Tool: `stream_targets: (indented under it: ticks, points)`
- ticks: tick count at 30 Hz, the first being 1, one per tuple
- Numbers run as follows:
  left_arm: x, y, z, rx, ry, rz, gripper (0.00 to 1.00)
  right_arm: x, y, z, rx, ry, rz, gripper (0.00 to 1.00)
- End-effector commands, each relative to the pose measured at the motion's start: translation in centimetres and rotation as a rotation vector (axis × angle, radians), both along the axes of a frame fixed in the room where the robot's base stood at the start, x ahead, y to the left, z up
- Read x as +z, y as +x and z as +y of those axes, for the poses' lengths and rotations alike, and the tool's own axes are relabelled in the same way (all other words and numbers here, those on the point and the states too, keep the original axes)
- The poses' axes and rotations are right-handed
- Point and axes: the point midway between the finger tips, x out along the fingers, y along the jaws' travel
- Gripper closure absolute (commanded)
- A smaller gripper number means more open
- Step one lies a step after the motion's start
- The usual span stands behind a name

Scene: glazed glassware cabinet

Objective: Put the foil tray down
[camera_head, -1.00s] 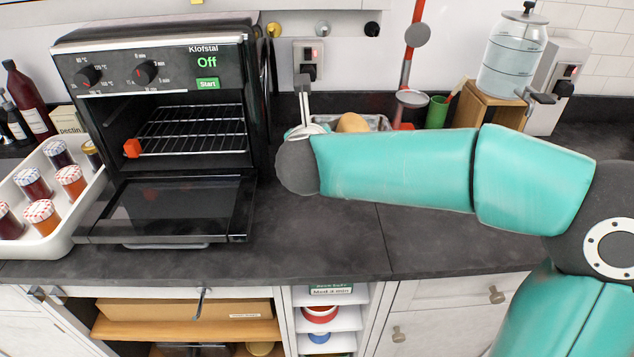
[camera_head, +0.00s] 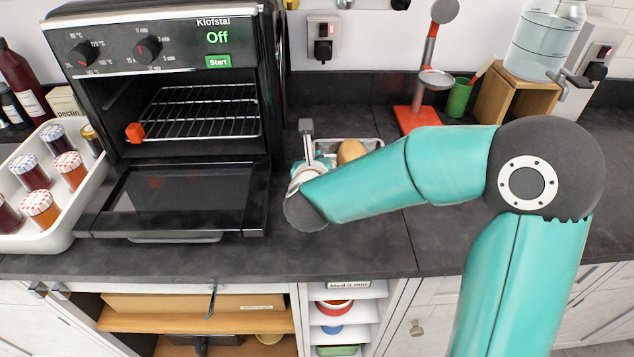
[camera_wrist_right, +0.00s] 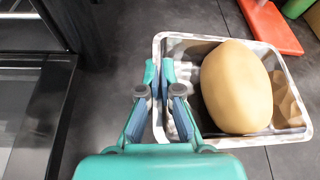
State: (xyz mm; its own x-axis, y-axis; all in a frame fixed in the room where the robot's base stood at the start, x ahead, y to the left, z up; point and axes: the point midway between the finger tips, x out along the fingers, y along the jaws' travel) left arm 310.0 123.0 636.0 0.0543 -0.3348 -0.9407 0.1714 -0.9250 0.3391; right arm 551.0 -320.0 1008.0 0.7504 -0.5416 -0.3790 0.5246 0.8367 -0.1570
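The foil tray (camera_head: 378,144) is a shallow silver tray on or just above the dark counter, right of the oven door; I cannot tell whether its bottom touches. A smooth tan oval item (camera_head: 351,151) lies in it. My right gripper (camera_head: 308,150) is at the tray's left side. In the right wrist view, the fingers (camera_wrist_right: 159,82) are close together with the foil tray's left wall (camera_wrist_right: 160,48) between them. The oval item (camera_wrist_right: 236,88) and a crinkled brown piece (camera_wrist_right: 287,100) are inside. My arm hides part of the tray's near side. My left gripper is out of view.
The oven (camera_head: 160,50) stands left with its door (camera_head: 180,195) folded down. A red stand (camera_head: 412,120), a green cup (camera_head: 459,98) and a wooden stand (camera_head: 514,98) are behind and right. A white tray of jars (camera_head: 62,225) is far left. Front counter is clear.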

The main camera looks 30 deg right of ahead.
Motion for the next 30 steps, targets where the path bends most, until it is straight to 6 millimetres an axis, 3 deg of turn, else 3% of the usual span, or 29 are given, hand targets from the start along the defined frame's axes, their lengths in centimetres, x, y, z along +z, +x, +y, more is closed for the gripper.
stream_targets:
  ticks: [16, 28, 30]
  points:
    - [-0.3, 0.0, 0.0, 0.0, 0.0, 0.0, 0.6, -6.0, 0.0, -0.1, 0.0, -0.002, 0.001, 1.0]
    - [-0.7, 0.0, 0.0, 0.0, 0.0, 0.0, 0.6, -6.5, 0.0, -0.1, -0.001, 0.0, -0.004, 1.0]
    - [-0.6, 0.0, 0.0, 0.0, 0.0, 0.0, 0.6, -6.5, 0.0, -0.1, -0.002, 0.001, -0.002, 0.9]
